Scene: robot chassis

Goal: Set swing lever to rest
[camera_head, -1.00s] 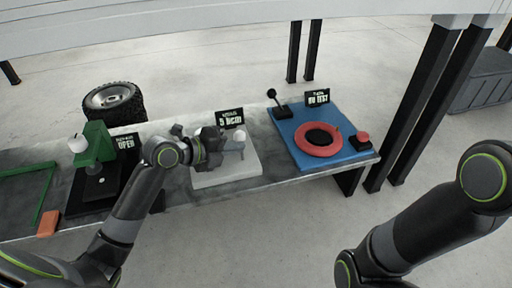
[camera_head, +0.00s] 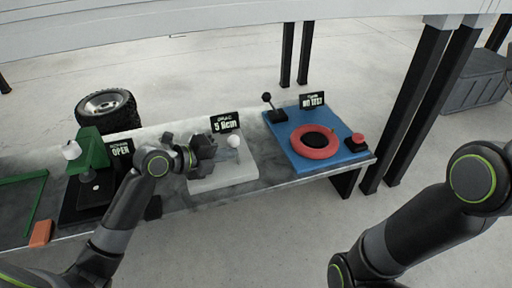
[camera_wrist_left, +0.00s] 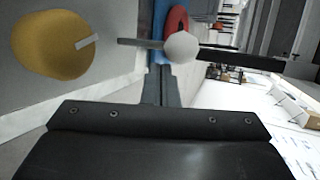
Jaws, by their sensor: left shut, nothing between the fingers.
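A white ball knob (camera_head: 233,141) stands over a pale base plate (camera_head: 225,178) on the middle of the bench; I take it for the swing lever's knob. My left gripper (camera_head: 208,150) is shut and empty, just left of the knob. In the left wrist view the white knob (camera_wrist_left: 181,47) shows just beyond the tips of the shut fingers (camera_wrist_left: 160,82); I cannot tell whether they touch. A yellow disc with a pale bar (camera_wrist_left: 58,42) lies left in that view. The arm hides part of the plate. My right arm shows, but its gripper does not.
A blue board (camera_head: 325,150) at right carries a red ring (camera_head: 314,153), a black-knobbed lever (camera_head: 272,106) and a red button (camera_head: 357,138). A green fixture (camera_head: 90,152) stands left, near an orange block (camera_head: 41,232). A display sign (camera_head: 225,122) stands behind the pale plate.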

